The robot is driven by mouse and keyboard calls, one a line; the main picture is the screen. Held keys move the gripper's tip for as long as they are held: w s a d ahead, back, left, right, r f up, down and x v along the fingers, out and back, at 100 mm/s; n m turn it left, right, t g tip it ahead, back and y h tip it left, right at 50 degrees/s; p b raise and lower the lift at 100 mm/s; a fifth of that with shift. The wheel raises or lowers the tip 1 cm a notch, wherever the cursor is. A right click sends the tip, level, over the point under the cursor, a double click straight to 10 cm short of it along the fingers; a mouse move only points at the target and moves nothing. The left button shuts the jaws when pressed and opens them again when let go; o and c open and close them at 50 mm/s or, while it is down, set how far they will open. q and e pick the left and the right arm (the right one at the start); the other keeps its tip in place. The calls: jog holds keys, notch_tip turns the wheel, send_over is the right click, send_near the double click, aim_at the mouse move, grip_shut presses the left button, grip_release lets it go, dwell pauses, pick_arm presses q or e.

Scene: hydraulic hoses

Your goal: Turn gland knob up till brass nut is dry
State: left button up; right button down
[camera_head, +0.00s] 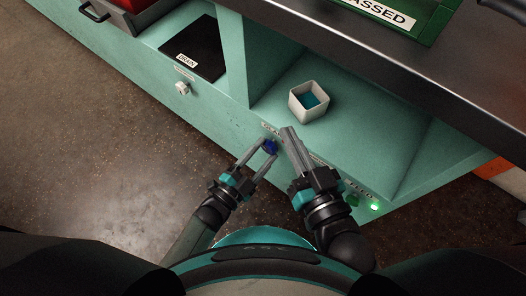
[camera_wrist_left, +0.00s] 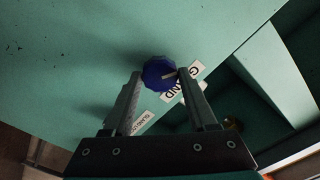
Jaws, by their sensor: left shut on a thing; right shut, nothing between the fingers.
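The blue gland knob (camera_head: 270,146) is on the front face of the teal bench. It also shows in the left wrist view (camera_wrist_left: 158,73), with a pale pointer mark pointing right. My left gripper (camera_head: 267,149) is shut on the knob, one finger on each side. My right gripper (camera_head: 288,131) is shut and empty, just right of the knob, beside the bench edge. A small brass-coloured part, perhaps the brass nut (camera_wrist_left: 233,124), shows in the dark recess in the left wrist view. It is too small and dim to tell whether it is wet.
A white square cup (camera_head: 307,104) with blue contents stands on the teal shelf. Left are a black panel (camera_head: 192,50) labelled DRAIN and a white knob (camera_head: 183,88). A green light (camera_head: 375,207) glows at the right. A dark worktop (camera_head: 420,75) overhangs the shelf.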

pick_arm(q)
jog(key=shift+r, duration=0.1)
jog(key=o, duration=1.2)
jog(key=shift+w, duration=0.1)
jog(key=shift+c, duration=0.2)
jog(key=shift+o, duration=1)
pick_arm(e)
jog(key=shift+r, duration=0.1)
pick_arm(q)
jog(key=shift+s+a, duration=0.3)
jog(key=shift+s, duration=0.2)
jog(key=p+v, duration=0.3)
jog(key=v, duration=1.1)
pick_arm(e)
jog(key=d+f+g+h, duration=0.1)
jog(key=g, duration=0.1)
jog(key=d+f+g+h, duration=0.1)
jog(key=d+g, duration=0.1)
jog(key=d+f+g+h, duration=0.1)
jog(key=shift+w+d+n+g, duration=0.1)
jog(key=shift+d+n+g, duration=0.2)
jog(key=shift+d+g, duration=0.1)
